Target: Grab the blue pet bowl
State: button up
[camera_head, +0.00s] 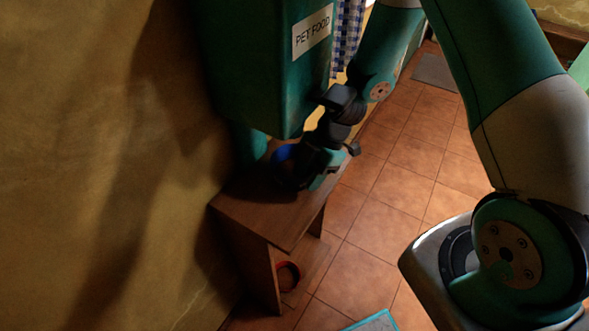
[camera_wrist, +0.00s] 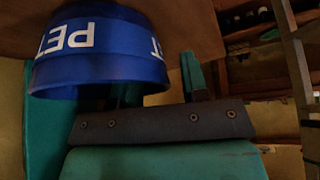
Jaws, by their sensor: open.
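The blue pet bowl (camera_head: 281,155) is on the top of a small wooden shelf unit beside the wall, mostly hidden by my gripper (camera_head: 308,174). In the wrist view, the blue bowl (camera_wrist: 100,68), with white "PET" lettering on its band, fills the upper left. My gripper (camera_wrist: 160,80) is open there. The bowl overlaps the left finger in the picture, and the right finger stands clear to its right. I cannot tell whether a finger touches the bowl.
A large teal container (camera_head: 262,70) labelled "PET FOOD" is close above and behind the bowl. A red ring-shaped object (camera_head: 288,276) is on the lower level of the wooden unit (camera_head: 265,215). The tiled floor (camera_head: 385,210) to the right is mostly clear.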

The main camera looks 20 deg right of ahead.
jog(key=shift+f, duration=0.1)
jog(key=shift+c, duration=0.4)
grip_shut()
